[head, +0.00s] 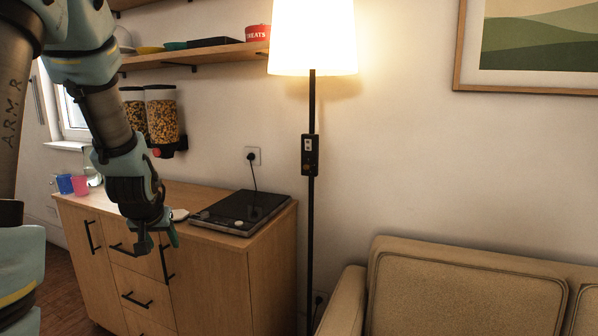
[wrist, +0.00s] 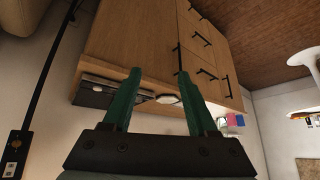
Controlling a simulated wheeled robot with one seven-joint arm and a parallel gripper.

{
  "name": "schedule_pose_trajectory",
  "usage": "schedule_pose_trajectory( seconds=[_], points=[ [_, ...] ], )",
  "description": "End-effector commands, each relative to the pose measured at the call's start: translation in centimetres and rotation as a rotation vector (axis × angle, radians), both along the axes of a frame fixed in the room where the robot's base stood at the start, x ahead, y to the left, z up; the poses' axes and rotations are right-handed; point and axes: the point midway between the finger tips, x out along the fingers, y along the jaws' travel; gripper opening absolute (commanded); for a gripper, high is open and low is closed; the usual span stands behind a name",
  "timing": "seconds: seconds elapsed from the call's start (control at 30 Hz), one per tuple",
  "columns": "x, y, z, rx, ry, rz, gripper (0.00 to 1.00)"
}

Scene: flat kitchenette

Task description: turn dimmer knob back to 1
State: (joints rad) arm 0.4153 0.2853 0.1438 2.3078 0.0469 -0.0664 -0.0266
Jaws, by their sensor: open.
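A floor lamp has a lit shade (head: 313,38) on a thin black pole (head: 311,225). A dark control box (head: 309,155) sits on the pole, with a pale plate on its upper part. The dimmer knob and its setting are too small to make out. The box also shows at the lower left edge of the wrist view (wrist: 14,152). My gripper (head: 158,240) is open and empty, in front of the cabinet and well to the left of the lamp. In the wrist view its two green fingers (wrist: 160,75) stand apart with nothing held between them.
A wooden cabinet (head: 215,290) carries a black hotplate (head: 240,212), a white round item (head: 179,214) and coloured cups (head: 72,184). A beige sofa (head: 460,290) stands right of the pole. A shelf (head: 195,56) and cereal dispensers (head: 162,113) are on the wall.

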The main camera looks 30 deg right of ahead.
Motion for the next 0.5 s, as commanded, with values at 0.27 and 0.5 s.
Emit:
schedule_pose_trajectory(
  seconds=[0.27, 0.5],
  points=[
    [10.5, -20.3, 3.7, -0.111, -0.539, -0.343, 0.59],
    [8.4, -35.0, 7.1, -0.256, -0.864, -0.618, 0.59]
  ],
)
